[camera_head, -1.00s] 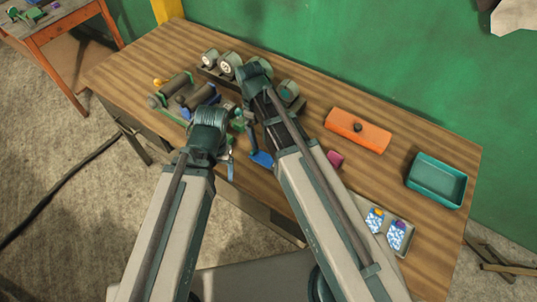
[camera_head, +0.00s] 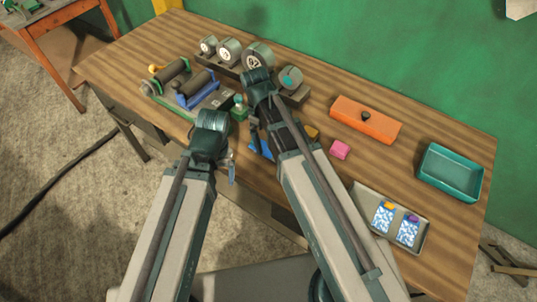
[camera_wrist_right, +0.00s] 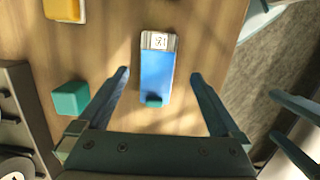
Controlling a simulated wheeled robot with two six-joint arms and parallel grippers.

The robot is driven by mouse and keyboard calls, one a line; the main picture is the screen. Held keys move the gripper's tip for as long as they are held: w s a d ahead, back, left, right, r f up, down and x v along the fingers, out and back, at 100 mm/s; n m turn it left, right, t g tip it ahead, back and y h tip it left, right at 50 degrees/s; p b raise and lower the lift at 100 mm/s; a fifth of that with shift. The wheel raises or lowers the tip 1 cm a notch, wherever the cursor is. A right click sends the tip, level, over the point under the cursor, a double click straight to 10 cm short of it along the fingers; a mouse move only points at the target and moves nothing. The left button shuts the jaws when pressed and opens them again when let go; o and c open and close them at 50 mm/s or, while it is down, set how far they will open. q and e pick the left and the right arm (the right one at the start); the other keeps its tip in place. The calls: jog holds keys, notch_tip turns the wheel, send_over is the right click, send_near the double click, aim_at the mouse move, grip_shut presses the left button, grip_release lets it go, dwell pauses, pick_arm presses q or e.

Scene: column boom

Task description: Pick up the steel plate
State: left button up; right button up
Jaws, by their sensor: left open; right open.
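A flat blue piece with a bare metal end bearing a printed mark (camera_wrist_right: 157,75) lies on the wooden table; it looks like the steel plate. It also shows in the head view (camera_head: 262,151), partly hidden by my right arm. My right gripper (camera_wrist_right: 160,76) is open, with one finger to each side of the plate and gaps between. In the head view my right arm's end hides much of that gripper. My left gripper (camera_head: 230,165) is open and empty near the table's front edge, left of the plate. Its fingers show at the right of the wrist view.
A green block (camera_wrist_right: 71,98) and a yellow block (camera_wrist_right: 65,8) lie left of the plate in the wrist view. A pink block (camera_head: 340,149), orange box (camera_head: 366,120), teal tray (camera_head: 450,172) and grey tray (camera_head: 424,236) stand to the right. Gauges and a roller fixture (camera_head: 197,90) stand left.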

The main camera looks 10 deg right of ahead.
aim_at(268, 150)
notch_tip(268, 150, down, 5)
jog(key=b, duration=0.5)
jog(key=shift+w+d+f, duration=0.1)
jog(key=shift+d+f, duration=0.05)
grip_shut()
dwell(0.4)
